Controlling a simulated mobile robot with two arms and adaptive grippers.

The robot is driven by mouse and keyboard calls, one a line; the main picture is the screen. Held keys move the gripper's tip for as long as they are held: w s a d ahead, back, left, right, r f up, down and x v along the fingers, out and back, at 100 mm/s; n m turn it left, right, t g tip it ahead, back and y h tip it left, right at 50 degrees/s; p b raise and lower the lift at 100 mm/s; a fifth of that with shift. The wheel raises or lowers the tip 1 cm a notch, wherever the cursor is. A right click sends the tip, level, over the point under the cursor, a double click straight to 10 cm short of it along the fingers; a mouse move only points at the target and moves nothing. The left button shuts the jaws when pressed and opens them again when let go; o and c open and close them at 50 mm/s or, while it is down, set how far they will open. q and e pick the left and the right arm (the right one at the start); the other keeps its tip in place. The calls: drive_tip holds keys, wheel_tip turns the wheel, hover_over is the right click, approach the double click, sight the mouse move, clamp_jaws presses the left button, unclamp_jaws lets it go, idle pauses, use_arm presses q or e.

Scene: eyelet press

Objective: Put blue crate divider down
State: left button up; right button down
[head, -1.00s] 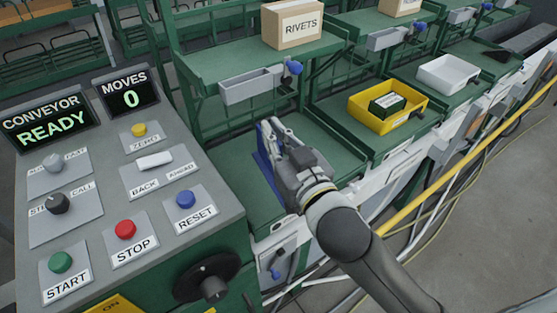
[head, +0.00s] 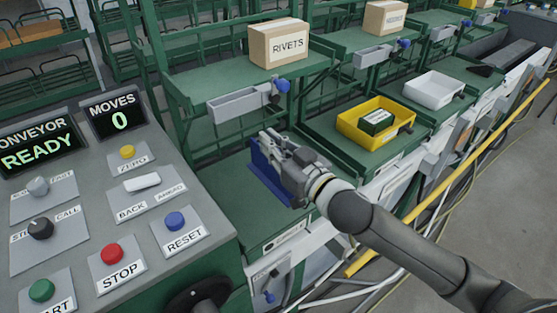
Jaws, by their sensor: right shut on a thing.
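The blue crate divider (head: 267,176) is a flat blue panel, standing on edge at the green bench surface just right of the control console. My right gripper (head: 277,150) is shut on it from above and the right side. The gripper and wrist hide part of the divider. Its lower edge is at or very close to the green surface; I cannot tell whether it touches. My left gripper is not in view.
The console (head: 150,245) with buttons stands at the left. A grey bin (head: 238,104) hangs from the shelf above, below the rivets box (head: 278,43). A yellow tray (head: 354,133) and a white tray (head: 432,92) sit to the right. Green surface (head: 222,188) is free beside the divider.

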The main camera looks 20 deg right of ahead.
drive_tip(key=shift+w+d+f, duration=0.35)
drive_tip(key=shift+d+f, duration=0.05)
drive_tip(key=shift+f, duration=0.2)
drive_tip(key=shift+w+d+f, duration=0.3)
drive_tip(key=shift+d+f, duration=0.1)
drive_tip(key=shift+f, duration=0.2)
drive_tip(key=f, duration=0.3)
drive_tip(key=shift+w+d+f+b, duration=0.2)
drive_tip(key=shift+f+b, duration=0.1)
drive_tip(key=shift+f, duration=0.1)
drive_tip(key=shift+f, duration=0.1)
drive_tip(key=c, duration=1.6)
unclamp_jaws()
